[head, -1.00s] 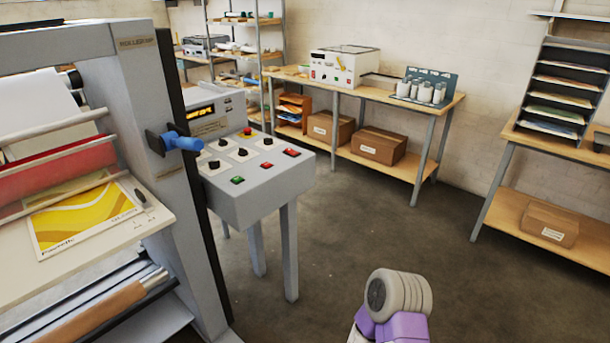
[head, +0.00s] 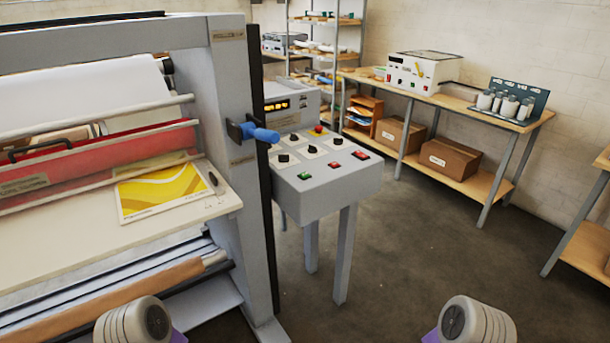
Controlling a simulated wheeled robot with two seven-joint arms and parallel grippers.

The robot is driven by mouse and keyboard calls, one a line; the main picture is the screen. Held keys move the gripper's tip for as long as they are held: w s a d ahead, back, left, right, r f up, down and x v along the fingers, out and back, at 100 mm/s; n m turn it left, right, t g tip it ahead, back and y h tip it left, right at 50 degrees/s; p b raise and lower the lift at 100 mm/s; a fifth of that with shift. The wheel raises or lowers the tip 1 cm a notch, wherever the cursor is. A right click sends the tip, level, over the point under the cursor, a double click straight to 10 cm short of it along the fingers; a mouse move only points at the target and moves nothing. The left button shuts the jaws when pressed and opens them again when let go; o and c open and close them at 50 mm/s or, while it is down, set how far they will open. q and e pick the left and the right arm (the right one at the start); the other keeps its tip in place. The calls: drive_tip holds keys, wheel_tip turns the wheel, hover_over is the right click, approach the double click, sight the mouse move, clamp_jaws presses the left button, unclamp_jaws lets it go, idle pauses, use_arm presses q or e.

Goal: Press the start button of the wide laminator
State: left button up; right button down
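The wide laminator (head: 232,110) stands at the left, with a grey frame, red rollers and a feed table. Its control console (head: 335,193) stands on legs at its right side. On the console's front edge are a green button (head: 304,175) at the left, a small red button (head: 337,166) in the middle and a larger red button (head: 360,154) at the right. Black knobs and a red mushroom button (head: 318,129) sit behind them. Rounded parts of my two arms show at the bottom edge, well short of the console. Neither gripper's fingers are in view.
A blue-handled crank (head: 262,134) sticks out from the laminator's side post, left of the console. A yellow printed sheet (head: 170,190) lies on the feed table. A bench (head: 465,103) with a smaller machine (head: 420,72) stands behind. The floor right of the console is clear.

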use_arm(q)
clamp_jaws()
idle(1.5)
